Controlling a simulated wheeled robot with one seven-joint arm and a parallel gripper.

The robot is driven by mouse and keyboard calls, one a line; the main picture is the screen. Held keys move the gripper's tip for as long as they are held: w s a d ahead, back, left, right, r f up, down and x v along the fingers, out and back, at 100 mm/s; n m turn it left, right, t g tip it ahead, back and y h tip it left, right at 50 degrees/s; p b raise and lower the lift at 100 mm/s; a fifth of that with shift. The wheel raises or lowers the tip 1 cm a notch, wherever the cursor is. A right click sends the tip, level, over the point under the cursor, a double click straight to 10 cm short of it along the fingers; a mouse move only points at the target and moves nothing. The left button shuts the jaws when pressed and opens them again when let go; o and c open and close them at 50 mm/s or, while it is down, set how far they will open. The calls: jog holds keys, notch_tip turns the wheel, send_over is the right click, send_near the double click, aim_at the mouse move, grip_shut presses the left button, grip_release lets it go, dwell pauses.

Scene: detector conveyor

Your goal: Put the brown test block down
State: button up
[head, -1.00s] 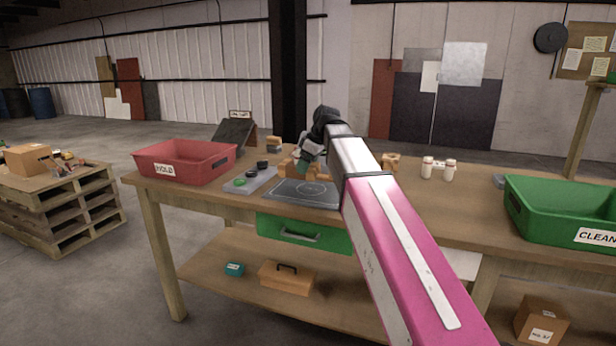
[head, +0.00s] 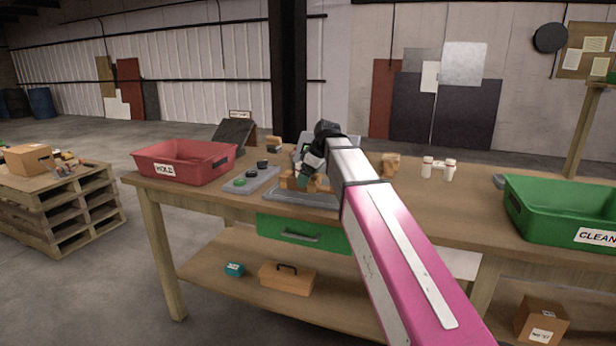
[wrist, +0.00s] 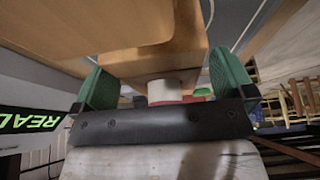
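The brown test block (head: 299,182) is between the fingers of my gripper (head: 308,174), low over the grey plate (head: 290,199) on the bench. In the wrist view the block (wrist: 150,55) fills the top middle, with the green finger pads of my gripper (wrist: 165,85) on both sides. The gripper appears shut on it. The block's underside is hard to see, so I cannot tell whether it touches the plate.
A red HOLD bin (head: 185,163) and a button box (head: 250,180) stand left of the plate. Another brown block (head: 390,164) and white cylindrical pieces (head: 438,168) stand to the right. A green CLEAN bin (head: 560,210) is at far right. A grey panel (head: 318,138) rises behind my gripper.

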aim_at(320, 187)
jog(key=v, duration=1.2)
jog(key=shift+r, duration=0.15)
dwell(2.0)
